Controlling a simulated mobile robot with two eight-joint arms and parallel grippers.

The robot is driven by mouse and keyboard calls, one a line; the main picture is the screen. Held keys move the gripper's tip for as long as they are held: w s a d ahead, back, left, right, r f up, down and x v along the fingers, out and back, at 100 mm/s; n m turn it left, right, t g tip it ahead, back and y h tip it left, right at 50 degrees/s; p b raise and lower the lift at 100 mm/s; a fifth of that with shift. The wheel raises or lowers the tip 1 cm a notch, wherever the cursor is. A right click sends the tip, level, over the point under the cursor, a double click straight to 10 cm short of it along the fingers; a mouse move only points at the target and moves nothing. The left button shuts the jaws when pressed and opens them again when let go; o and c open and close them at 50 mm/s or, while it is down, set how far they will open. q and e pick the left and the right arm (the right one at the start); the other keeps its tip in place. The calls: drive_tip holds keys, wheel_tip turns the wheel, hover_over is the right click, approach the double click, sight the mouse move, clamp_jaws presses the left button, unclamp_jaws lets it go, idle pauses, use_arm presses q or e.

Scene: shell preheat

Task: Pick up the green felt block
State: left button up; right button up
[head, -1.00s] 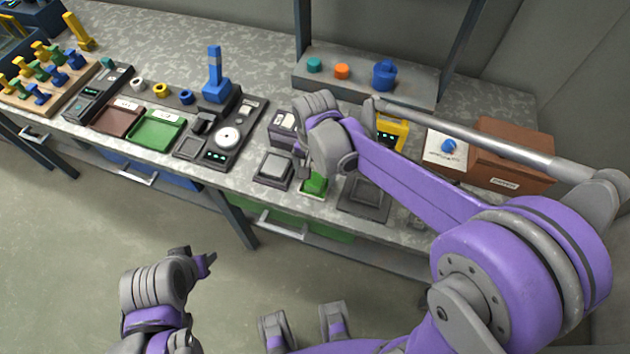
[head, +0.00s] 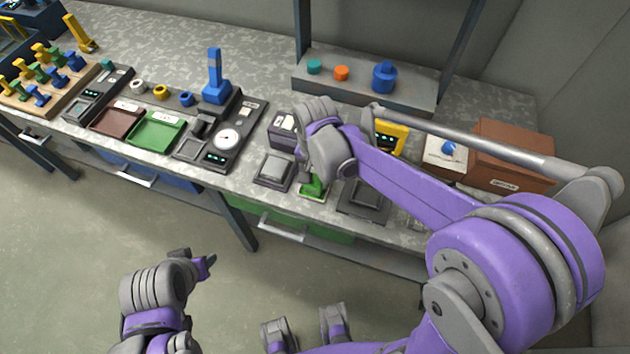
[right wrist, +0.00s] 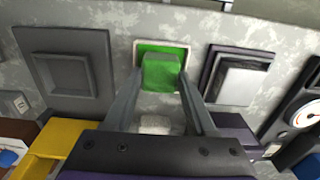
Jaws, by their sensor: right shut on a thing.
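The green felt block (head: 313,188) is at the front edge of the bench, at a small green-edged pad (head: 322,199). My right gripper (head: 308,177) reaches down to it from above; its fingers are partly hidden by the hand in the head view. In the right wrist view the block (right wrist: 160,72) sits between the fingertips of my right gripper (right wrist: 162,82), which is shut on it. I cannot tell whether the block touches the pad. My left gripper (head: 207,264) is low at the left, away from the bench, and its opening is unclear.
A grey pad (head: 273,170) lies left of the block and a dark square plate (head: 363,200) right of it. Green (head: 155,131) and brown (head: 117,118) trays, a gauge unit (head: 228,138), a yellow device (head: 391,135) and a brown box (head: 510,150) stand on the bench.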

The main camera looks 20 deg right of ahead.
sight(315, 181)
drive_tip(key=shift+r, duration=0.1)
wheel_tip(315, 181, up, 10)
drive_tip(key=shift+p, duration=0.4)
